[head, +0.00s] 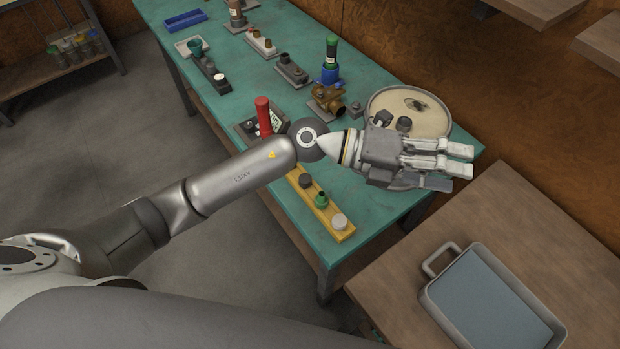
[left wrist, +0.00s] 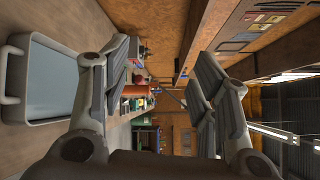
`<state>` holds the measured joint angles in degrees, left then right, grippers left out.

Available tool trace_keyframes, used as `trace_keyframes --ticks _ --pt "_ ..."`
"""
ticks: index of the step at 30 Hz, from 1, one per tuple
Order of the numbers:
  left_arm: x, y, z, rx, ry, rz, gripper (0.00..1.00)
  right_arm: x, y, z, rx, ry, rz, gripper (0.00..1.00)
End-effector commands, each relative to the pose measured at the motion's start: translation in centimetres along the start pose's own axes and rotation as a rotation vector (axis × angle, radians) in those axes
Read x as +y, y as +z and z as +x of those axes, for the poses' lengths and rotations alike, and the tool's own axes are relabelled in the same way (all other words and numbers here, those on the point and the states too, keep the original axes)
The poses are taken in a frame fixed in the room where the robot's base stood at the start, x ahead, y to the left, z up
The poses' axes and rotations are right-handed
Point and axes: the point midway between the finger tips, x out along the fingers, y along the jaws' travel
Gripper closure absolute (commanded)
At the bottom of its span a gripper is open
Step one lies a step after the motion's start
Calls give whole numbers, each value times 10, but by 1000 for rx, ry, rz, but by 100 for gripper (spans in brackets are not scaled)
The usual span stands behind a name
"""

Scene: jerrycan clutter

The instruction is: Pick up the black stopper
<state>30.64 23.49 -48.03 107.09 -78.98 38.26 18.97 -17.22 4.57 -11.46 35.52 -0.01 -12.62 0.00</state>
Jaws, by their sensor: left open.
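My left gripper (head: 452,164) is open and empty, above the far right end of the green table, with its fingers pointing right. In the left wrist view its fingers (left wrist: 163,80) stand wide apart with nothing between them. Small dark pieces, one (head: 404,123) and another (head: 382,118), lie on the round beige tray (head: 435,127) just behind the gripper. A dark round stopper (head: 305,181) sits in the yellow rack (head: 333,232), left of the gripper. I cannot tell which of these is the black stopper. My right gripper is not in view.
A grey pan (head: 437,292) with a handle is on the wooden table at lower right. A wooden wall rises behind.

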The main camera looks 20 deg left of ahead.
Motion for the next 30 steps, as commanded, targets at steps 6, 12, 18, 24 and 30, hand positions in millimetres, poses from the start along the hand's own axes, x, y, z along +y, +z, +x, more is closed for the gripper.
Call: trace_keyframes --ticks 6,12,18,24,30 --pt "104 -12 -47 340 527 194 45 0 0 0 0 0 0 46" --pt "168 22 -152 520 1050 245 45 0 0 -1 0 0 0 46" --pt "178 50 -228 574 1366 220 45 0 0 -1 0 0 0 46" --pt "192 50 -243 584 1430 205 45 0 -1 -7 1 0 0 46" --pt "221 42 -242 584 1426 206 45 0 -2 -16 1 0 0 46"
